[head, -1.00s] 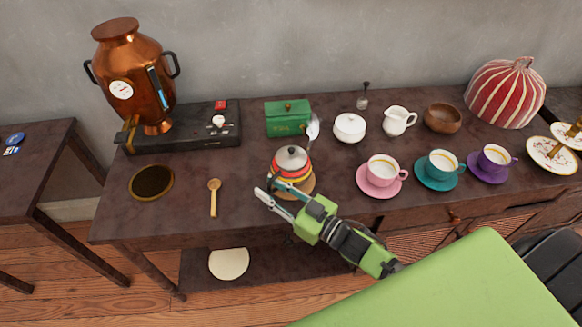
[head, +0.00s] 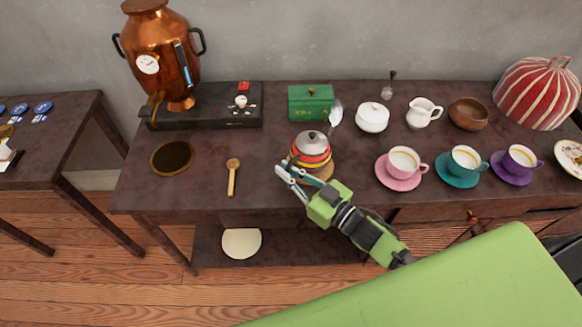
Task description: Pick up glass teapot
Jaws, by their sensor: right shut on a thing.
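The teapot (head: 313,149) is a small round pot with a grey lid, a dark knob and red and yellow bands. It is upright at a round wooden coaster (head: 322,183) near the table's front edge. I cannot tell whether its body is glass. My right gripper (head: 295,171) reaches in from the lower right, with its fingers at the teapot's front left side. It is shut on the teapot; the exact contact is hard to see. My left gripper is not in view.
A green box (head: 311,103), a spoon (head: 335,113) and a white sugar bowl (head: 372,117) stand behind the teapot. A pink cup (head: 403,160) is to the right. A wooden spoon (head: 232,177) and dark round plate (head: 172,158) lie left. A copper samovar (head: 160,60) stands back left.

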